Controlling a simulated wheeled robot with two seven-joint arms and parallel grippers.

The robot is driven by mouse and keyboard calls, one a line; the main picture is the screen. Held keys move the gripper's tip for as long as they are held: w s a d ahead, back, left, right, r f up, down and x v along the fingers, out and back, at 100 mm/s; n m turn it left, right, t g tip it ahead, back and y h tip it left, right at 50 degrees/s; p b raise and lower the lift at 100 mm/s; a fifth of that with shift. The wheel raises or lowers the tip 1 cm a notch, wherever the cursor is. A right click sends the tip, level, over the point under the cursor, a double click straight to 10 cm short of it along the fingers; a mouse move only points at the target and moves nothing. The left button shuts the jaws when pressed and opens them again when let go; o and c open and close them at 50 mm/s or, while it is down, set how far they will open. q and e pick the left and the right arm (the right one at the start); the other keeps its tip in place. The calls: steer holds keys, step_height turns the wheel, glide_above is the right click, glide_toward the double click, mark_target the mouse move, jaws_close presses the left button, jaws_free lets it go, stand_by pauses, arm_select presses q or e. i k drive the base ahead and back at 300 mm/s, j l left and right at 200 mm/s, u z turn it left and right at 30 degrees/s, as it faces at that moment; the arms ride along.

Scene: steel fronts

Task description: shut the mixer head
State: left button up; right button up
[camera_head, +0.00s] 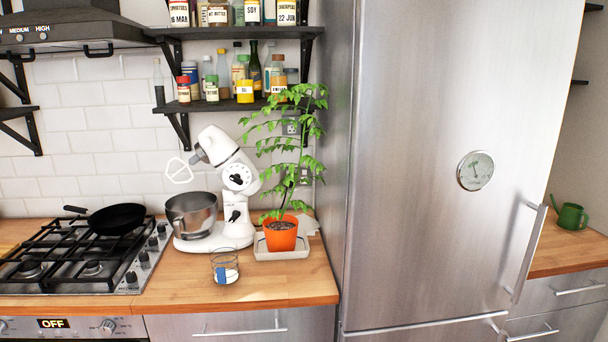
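A white stand mixer (238,212) stands on the wooden counter, between the stove and a potted plant. Its head (217,147) is tilted up and back, with the beater (179,171) hanging off to the left in the air. The steel bowl (191,214) sits on the mixer's base, below and apart from the beater. Neither of my grippers shows in the head view.
A plant in an orange pot (281,235) stands on a tray (260,249) close to the mixer's right. A glass (225,267) stands in front of the mixer. A pan (117,218) sits on the gas stove (85,262). Shelves (225,104) hang above, and a tall steel fridge (430,170) stands right.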

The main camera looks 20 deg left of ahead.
mark_target(214, 146)
steer(key=i+l+u, duration=0.1)
steer(key=u, duration=0.45)
steer(key=i+l+u, duration=0.25)
steer(key=l, duration=0.15)
steer(key=i+l+u, duration=0.25)
steer(key=l, duration=0.2)
steer(key=i+l, duration=0.15)
steer(key=l, duration=0.15)
steer(key=i+l, duration=0.15)
steer(key=l, duration=0.2)
steer(key=i+l, duration=0.1)
steer(key=l, duration=0.2)
steer(key=i+l+u, duration=0.1)
steer(key=l, duration=0.2)
steer(key=i+l, duration=0.2)
steer(key=l, duration=0.15)
